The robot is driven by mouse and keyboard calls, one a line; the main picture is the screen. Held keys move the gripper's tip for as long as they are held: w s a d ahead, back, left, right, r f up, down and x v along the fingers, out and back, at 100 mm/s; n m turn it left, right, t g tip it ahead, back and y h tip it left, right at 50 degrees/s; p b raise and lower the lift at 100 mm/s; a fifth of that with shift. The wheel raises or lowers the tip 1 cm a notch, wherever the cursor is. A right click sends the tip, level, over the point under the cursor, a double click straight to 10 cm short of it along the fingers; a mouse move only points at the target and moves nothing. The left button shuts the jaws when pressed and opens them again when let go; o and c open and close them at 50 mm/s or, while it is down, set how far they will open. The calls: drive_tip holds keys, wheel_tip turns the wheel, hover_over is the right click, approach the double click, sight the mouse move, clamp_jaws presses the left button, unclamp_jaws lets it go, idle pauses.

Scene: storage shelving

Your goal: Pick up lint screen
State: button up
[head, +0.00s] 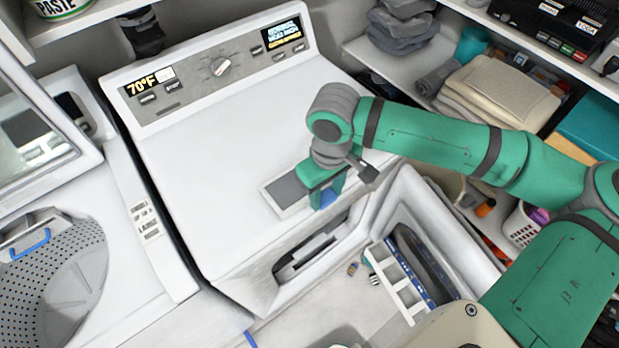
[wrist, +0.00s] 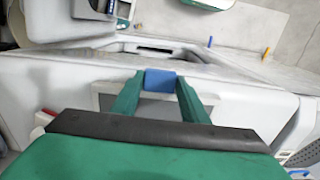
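The lint screen (head: 284,192) is a flat grey panel in a white frame with a blue handle, at the front right of the white dryer's top. In the wrist view the blue handle (wrist: 161,80) sits between my fingertips, with the grey panel and pale frame behind it. My gripper (head: 328,192) is over the handle end of the screen. Its green fingers (wrist: 160,82) meet both sides of the handle, so it looks shut on it. Part of the screen is hidden by the fingers. I cannot tell whether it is lifted clear of the dryer top.
The dryer (head: 200,160) has its front door (head: 425,235) open at the right of its opening. A washer with a perforated drum (head: 60,265) stands at left. Shelves with folded towels (head: 500,92) are at right. The rest of the dryer top is clear.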

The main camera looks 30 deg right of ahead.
drive_tip(key=shift+w+a, duration=0.15)
drive_tip(key=shift+a, duration=0.15)
drive_tip(key=shift+d+r, duration=0.1)
drive_tip(key=shift+r, duration=0.55)
drive_tip(key=s+a+r, duration=0.3)
drive_tip(key=s+r, duration=0.8)
drive_tip(key=s, duration=0.2)
drive_tip(key=shift+s+r, duration=0.35)
drive_tip(key=shift+r, duration=0.05)
drive_tip(key=shift+a, duration=0.1)
drive_tip(key=shift+w, duration=0.15)
